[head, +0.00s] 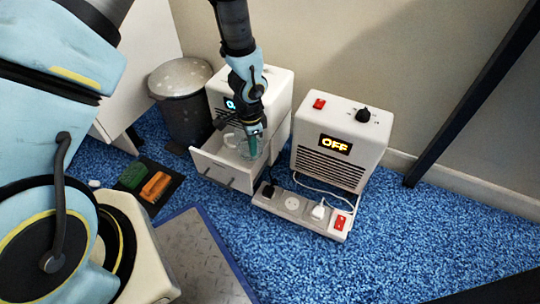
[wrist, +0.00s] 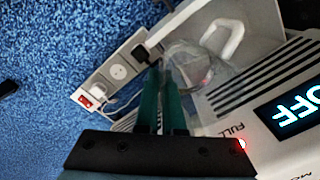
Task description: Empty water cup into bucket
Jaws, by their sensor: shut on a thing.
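The clear water cup (head: 234,141) sits in the pulled-out drawer (head: 212,172) of a white appliance (head: 277,90). In the wrist view the cup (wrist: 198,66) is transparent, just beyond my fingertips, with a white curved handle shape behind it. My gripper (head: 252,145) points down into the drawer, its green fingers close together on the cup's near side; they also show in the wrist view (wrist: 164,75). The water level cannot be made out. The bucket (head: 186,118) is a dark grey round bin with a mottled grey top, behind and left of the drawer.
A power strip (head: 300,208) with plugs and cords lies in front. A dark tray (head: 150,185) with green and orange items lies left, near a grey mat (head: 190,250). Blue carpet is clear at right.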

